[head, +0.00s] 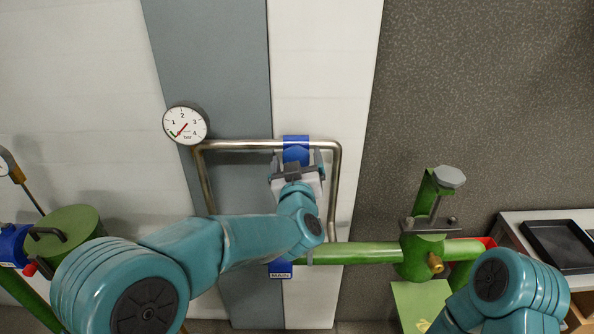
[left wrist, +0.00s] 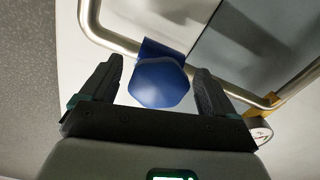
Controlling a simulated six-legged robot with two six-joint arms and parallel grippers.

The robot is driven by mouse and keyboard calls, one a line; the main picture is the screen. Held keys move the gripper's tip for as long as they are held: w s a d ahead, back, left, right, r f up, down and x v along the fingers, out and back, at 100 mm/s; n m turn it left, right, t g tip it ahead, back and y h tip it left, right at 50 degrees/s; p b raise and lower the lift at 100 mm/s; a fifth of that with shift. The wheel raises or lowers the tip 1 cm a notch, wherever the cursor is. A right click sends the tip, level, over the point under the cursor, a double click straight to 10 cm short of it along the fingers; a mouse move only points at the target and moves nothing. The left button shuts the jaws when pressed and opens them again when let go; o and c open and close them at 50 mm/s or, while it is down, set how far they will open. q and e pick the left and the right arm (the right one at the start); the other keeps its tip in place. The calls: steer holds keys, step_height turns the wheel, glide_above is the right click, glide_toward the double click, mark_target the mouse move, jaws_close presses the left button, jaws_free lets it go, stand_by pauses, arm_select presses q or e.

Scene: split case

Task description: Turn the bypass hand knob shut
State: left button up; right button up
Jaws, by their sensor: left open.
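The bypass hand knob (head: 296,155) is blue and sits on the top run of a bent steel pipe (head: 240,144). In the left wrist view the knob (left wrist: 160,86) is a faceted blue piece below a blue block on the pipe. My left gripper (head: 297,165) is open, with one finger on each side of the knob. In the left wrist view the gripper (left wrist: 157,70) shows gaps between the knob and both fingers. In the head view my gripper hides part of the knob. My right arm shows at the lower right, but its gripper is out of view.
A round gauge (head: 185,124) with a red needle is left of the pipe. A green pipe (head: 355,253) with a "MAIN" tag (head: 280,275) runs below, to a green valve (head: 424,245) with a grey knob (head: 449,177). A black tray (head: 562,245) lies on a bench at right.

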arm_select(q)
steer(key=s+b, duration=0.3)
steer(key=s, duration=1.3)
steer(key=shift+a, duration=0.1)
